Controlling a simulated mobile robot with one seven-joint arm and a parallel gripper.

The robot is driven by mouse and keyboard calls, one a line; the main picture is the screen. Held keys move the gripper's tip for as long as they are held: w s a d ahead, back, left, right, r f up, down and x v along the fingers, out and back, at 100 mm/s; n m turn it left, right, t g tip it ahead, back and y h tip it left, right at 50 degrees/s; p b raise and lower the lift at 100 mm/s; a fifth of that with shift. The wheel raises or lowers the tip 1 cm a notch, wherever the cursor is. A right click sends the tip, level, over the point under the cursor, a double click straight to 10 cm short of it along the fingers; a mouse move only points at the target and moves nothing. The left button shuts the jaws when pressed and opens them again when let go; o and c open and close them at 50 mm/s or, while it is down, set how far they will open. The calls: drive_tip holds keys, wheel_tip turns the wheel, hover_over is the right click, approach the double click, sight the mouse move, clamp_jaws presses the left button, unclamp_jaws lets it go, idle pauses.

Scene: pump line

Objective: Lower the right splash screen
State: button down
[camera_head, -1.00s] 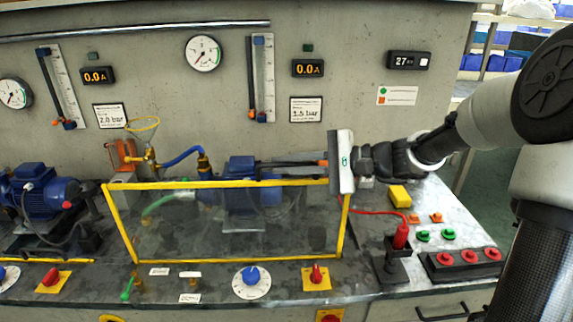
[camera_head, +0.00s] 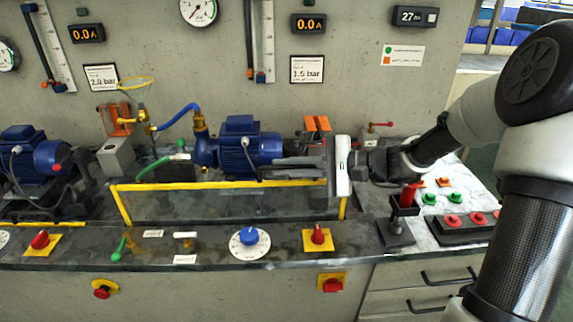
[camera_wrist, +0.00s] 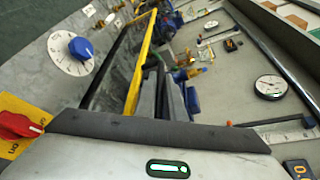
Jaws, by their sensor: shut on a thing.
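The right splash screen (camera_head: 160,186) is a clear panel in a yellow frame, standing in front of the right blue pump (camera_head: 245,148). My gripper (camera_head: 268,172) reaches in from the right and is shut on the screen's yellow top rail. In the wrist view the yellow rail (camera_wrist: 140,70) runs away from the fingers (camera_wrist: 163,92). The fingers hide part of the rail, so the exact grip on it is hard to see.
A blue dial (camera_head: 249,238) and a red switch (camera_head: 317,237) sit on the bench front below the screen. A black stand with a red-handled plug (camera_head: 408,197) is close to the right of my gripper. A button box (camera_head: 468,222) lies further right.

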drive_tip(key=c, duration=1.8)
unclamp_jaws()
drive_tip(key=shift+c, duration=0.2)
drive_tip(key=p+v, duration=0.3)
drive_tip(key=v, duration=1.4)
drive_tip(key=shift+d, duration=0.2)
drive_tip(key=shift+s+r, duration=0.1)
